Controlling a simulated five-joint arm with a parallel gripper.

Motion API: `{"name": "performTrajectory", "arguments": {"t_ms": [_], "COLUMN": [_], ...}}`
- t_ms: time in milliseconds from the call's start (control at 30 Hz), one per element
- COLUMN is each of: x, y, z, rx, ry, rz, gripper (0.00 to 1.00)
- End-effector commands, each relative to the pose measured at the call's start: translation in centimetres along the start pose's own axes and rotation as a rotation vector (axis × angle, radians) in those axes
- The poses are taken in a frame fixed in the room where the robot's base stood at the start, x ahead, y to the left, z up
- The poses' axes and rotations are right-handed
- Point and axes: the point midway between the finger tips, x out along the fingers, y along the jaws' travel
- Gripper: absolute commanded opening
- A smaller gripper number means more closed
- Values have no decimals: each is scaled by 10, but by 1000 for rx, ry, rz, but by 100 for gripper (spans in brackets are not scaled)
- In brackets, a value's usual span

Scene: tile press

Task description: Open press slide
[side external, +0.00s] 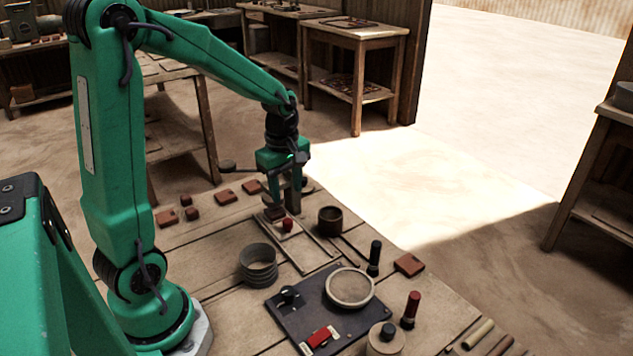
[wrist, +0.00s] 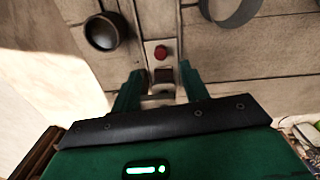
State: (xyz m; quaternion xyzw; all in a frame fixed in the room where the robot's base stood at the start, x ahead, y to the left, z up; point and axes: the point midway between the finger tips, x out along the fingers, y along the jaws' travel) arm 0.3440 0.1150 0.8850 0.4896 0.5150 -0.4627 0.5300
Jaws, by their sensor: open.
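The press slide looks like a small pale plate (wrist: 150,52) between two long rails, with a red knob (wrist: 161,53) and a dark square block on it. In the side view the red knob (side external: 287,225) sits near the far end of the pale rail frame (side external: 318,240). My gripper (side external: 287,207) points down just behind the knob, close above the table. In the wrist view my gripper (wrist: 160,88) is open, its two green fingers apart and nothing clearly held. The dark block (wrist: 163,75) shows between and just beyond the fingertips. Whether they touch anything is unclear.
A dark brown cup (side external: 330,220) stands right of the rails; a grey ribbed pot (side external: 258,264) stands left. A dark panel (side external: 315,310) with a round ring and red switch lies in front. Several brown tiles (side external: 225,197) lie at the back left. Dark-handled tools (side external: 374,256) stand at right.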

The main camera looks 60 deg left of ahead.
Motion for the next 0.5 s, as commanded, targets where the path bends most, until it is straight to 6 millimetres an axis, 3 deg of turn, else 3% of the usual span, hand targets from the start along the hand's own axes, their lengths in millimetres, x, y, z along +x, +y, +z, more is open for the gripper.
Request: {"name": "performTrajectory", "arguments": {"t_ms": [200,500], "x": [20,23], "y": [6,6], "z": [-13,-14], "rx": [-152,-172], "ry": [-6,-6], "rz": [-40,-44], "gripper": [45,45]}}
